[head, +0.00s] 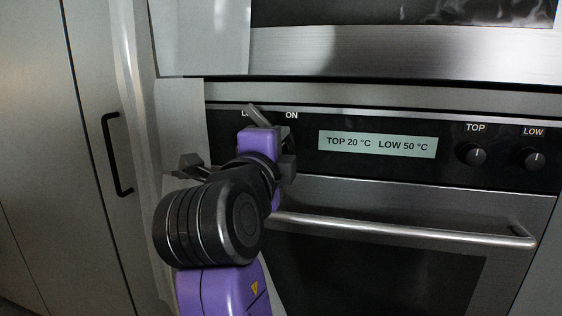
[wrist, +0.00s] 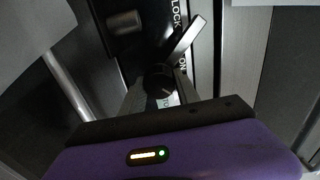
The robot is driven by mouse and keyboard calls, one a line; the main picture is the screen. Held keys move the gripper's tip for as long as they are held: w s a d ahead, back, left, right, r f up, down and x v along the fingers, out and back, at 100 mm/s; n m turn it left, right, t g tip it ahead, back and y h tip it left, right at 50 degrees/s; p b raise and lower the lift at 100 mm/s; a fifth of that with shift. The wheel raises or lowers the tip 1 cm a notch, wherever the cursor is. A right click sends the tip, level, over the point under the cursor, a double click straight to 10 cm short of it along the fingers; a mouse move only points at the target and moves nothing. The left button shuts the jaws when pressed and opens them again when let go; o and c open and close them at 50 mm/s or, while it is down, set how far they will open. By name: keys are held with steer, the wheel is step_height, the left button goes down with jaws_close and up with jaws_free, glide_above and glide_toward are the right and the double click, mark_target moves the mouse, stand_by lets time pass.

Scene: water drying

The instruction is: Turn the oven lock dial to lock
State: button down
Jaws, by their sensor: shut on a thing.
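The dark round oven lock dial (wrist: 158,78) shows in the wrist view, just left of the LOCK and ON lettering. In the head view my gripper hides the dial, and the "LOCK" label is partly covered while "ON" is readable. My gripper (wrist: 161,88) is shut on the dial, with a grey finger on either side of it. In the head view my gripper (head: 270,140) is at the left end of the control panel (head: 308,158). The dial's exact setting is unclear.
The display (head: 377,144) reads TOP 20 °C and LOW 50 °C. The TOP knob (head: 472,155) and LOW knob (head: 531,158) are at the panel's right. The oven door handle (head: 400,231) runs below. A cabinet with a black handle (head: 117,153) stands at left.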

steer(key=shift+a+f+m+b, duration=0.1)
steer(key=shift+a+m+b, duration=0.15)
steer(key=shift+m+b, duration=0.85)
steer(key=shift+a+f+m+b, duration=0.1)
steer(key=shift+a+m+b, duration=0.15)
steer(key=shift+m+b, duration=0.85)
steer(key=shift+r+b, duration=0.15)
steer(key=shift+b, duration=0.7)
steer(key=shift+r+m+b, duration=0.15)
steer(key=shift+m+b, duration=0.45)
steer(key=shift+m, duration=0.2)
steer(key=shift+r+m+b, duration=0.15)
steer(key=shift+m+b, duration=0.4)
steer(key=shift+m, duration=0.25)
steer(key=c, duration=0.9)
jaws_free()
steer(key=shift+c, duration=0.2)
steer(key=shift+o, duration=0.2)
steer(key=shift+w+d+f, duration=0.1)
steer(key=shift+d+f, duration=0.05)
steer(key=v, duration=0.8)
steer(key=shift+p, duration=0.4)
